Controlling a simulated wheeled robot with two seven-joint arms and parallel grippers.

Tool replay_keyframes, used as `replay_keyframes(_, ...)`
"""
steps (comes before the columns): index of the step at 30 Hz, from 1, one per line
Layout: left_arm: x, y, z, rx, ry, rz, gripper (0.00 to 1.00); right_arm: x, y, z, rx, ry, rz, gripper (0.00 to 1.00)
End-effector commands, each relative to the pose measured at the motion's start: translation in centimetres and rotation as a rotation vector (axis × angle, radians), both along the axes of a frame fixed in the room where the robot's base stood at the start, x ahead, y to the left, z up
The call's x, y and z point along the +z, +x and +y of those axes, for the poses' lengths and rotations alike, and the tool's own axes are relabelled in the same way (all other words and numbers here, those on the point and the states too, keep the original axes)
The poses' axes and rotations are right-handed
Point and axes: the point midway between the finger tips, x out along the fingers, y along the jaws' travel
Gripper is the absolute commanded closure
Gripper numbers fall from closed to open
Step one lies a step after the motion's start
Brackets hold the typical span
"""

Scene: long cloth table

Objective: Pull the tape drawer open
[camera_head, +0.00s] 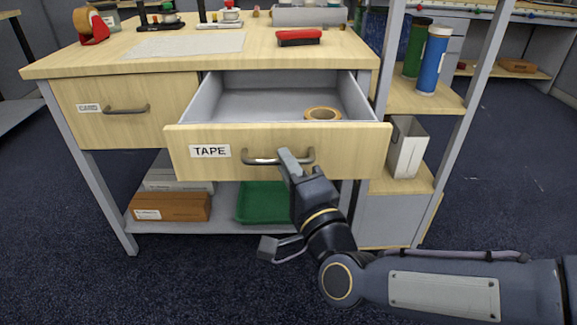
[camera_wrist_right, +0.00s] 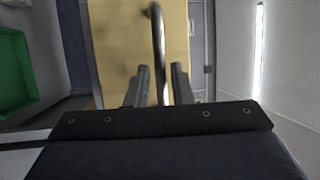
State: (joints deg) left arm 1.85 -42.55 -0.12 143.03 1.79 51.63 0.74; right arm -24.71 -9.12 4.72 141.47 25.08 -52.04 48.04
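The tape drawer (camera_head: 285,147) has a wooden front with a "TAPE" label (camera_head: 210,151) and stands pulled out from the table. A roll of tape (camera_head: 322,113) lies inside it, towards the right. The drawer's grey bar handle (camera_head: 260,160) is on the front. My right gripper (camera_head: 290,162) is at the handle. In the right wrist view the handle (camera_wrist_right: 158,40) runs between the two closely spaced fingers (camera_wrist_right: 160,80), which are shut on it. Contact on both sides is hard to see. My left gripper is not in view.
A closed drawer (camera_head: 126,108) with its own handle is at the left. Below are a brown box (camera_head: 172,206) and a green bin (camera_head: 262,203). A shelf (camera_head: 425,98) with bottles stands at the right. A red stapler-like object (camera_head: 299,37) lies on the tabletop.

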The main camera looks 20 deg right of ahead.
Motion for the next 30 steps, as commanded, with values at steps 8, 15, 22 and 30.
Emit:
replay_keyframes(8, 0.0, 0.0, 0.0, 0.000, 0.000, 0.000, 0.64, 0.0, 0.0, 0.0, -0.001, 0.000, -0.001, 0.68)
replay_keyframes(15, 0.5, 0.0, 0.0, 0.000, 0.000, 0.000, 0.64, 0.0, -1.4, -0.2, 0.000, 0.002, -0.002, 0.68)
replay_keyframes(22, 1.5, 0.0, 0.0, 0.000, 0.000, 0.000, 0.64, -0.8, -5.6, -0.7, 0.001, 0.001, -0.004, 0.68)
replay_keyframes(30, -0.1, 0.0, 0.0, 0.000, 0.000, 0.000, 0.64, -1.4, -7.5, -0.9, -0.001, 0.001, -0.003, 0.68)
